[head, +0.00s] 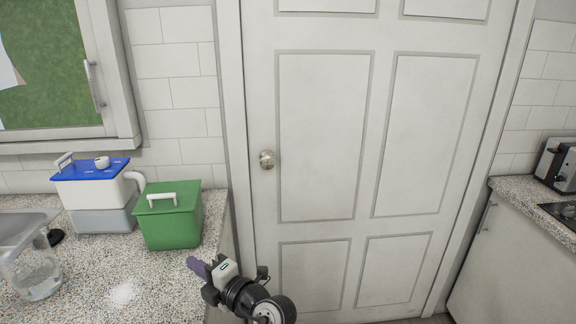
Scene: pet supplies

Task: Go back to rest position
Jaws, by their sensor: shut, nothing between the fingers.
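My gripper (197,266) is at the bottom middle of the head view, at the end of my arm. It points left, over or just beside the right edge of the counter. Its purplish tip is shut and I see nothing held in it. The green box (172,224) with a white handle on its lid stands on the counter, behind and to the left of the gripper and apart from it.
The speckled counter (85,262) carries a blue-lidded white container (92,196), a clear glass jar (36,274) and a patch of white grains (123,293). A closed white door (325,140) stands behind. A toaster (557,165) sits on the right counter (520,197).

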